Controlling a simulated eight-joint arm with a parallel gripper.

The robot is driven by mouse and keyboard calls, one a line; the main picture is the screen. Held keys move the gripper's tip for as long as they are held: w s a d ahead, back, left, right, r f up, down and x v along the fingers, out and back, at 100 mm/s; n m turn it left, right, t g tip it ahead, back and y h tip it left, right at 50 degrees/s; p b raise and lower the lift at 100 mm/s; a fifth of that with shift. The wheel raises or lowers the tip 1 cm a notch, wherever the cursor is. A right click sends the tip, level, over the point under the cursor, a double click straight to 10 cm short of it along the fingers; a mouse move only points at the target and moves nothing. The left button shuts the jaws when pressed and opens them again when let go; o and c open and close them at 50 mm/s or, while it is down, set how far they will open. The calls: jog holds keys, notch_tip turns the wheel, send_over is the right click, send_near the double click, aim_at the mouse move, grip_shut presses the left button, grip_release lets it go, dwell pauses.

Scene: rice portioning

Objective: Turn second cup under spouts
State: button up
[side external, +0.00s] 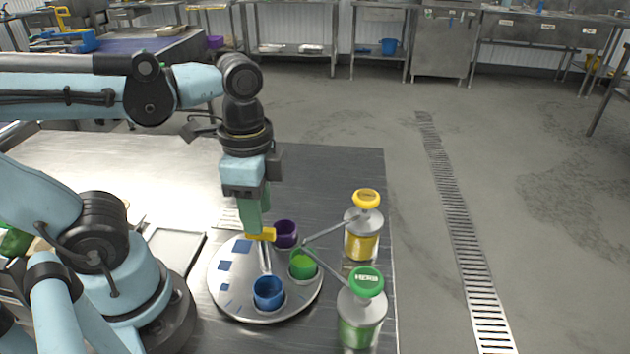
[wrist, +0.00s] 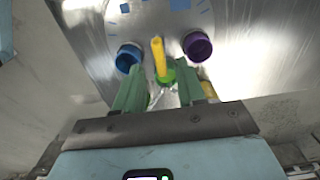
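A round metal turntable (side external: 232,297) holds a blue cup (side external: 268,290), a green cup (side external: 303,263) and a purple cup (side external: 286,234). A yellow handle (side external: 258,235) stands on a post near the turntable's middle. My gripper (side external: 262,226) points down at the handle. In the wrist view, the yellow handle (wrist: 158,58) lies between the green fingers of my gripper (wrist: 158,75), with a gap on both sides. The blue cup (wrist: 128,58) and purple cup (wrist: 197,46) flank it; the green cup (wrist: 166,76) is partly hidden.
A yellow-lidded dispenser (side external: 363,240) and a green-lidded dispenser (side external: 361,318) stand along the table's right edge. Blue marks (side external: 242,247) lie on the turntable's left side. A shallow tray (side external: 172,250) lies left of it. The metal table (side external: 335,170) is clear at the back.

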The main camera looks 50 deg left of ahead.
aim_at(263, 252)
jog(key=shift+f, duration=1.5)
grip_shut()
